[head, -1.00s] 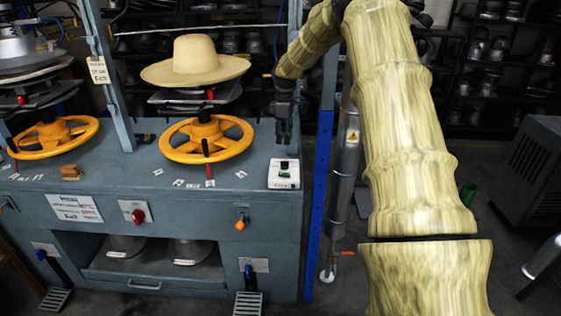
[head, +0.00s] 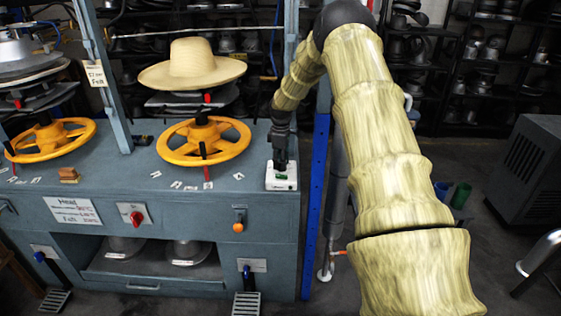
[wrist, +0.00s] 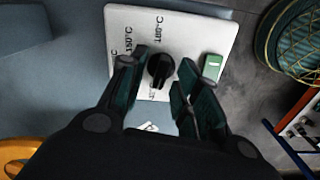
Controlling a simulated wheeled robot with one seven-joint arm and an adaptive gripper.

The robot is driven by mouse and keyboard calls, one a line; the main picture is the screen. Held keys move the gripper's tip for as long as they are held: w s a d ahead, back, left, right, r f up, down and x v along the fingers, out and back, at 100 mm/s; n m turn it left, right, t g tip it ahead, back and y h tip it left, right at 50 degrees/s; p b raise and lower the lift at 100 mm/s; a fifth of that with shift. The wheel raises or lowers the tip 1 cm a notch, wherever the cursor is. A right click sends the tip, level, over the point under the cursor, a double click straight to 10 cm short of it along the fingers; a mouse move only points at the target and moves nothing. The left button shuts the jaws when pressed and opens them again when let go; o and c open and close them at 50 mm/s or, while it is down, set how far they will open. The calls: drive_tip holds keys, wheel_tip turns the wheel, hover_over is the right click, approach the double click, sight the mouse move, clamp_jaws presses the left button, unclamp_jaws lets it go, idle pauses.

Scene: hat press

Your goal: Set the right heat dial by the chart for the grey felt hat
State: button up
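The right heat dial is a black knob (wrist: 160,71) on a white box (head: 281,181) at the right end of the press bench. In the wrist view, the box face carries printed marks including 150°C and 180°C, and a green switch (wrist: 212,67). My gripper (wrist: 163,75) is open, with one finger on each side of the knob; I cannot tell if they touch it. In the head view, my gripper (head: 281,163) hides the knob.
A straw hat (head: 192,63) sits on the press above an orange handwheel (head: 204,141). A grey rounded shape (head: 18,56) is on the left press. A blue post (head: 316,210) stands right of the bench. A red switch (head: 136,216) is on the bench front.

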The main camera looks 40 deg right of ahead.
clamp_jaws()
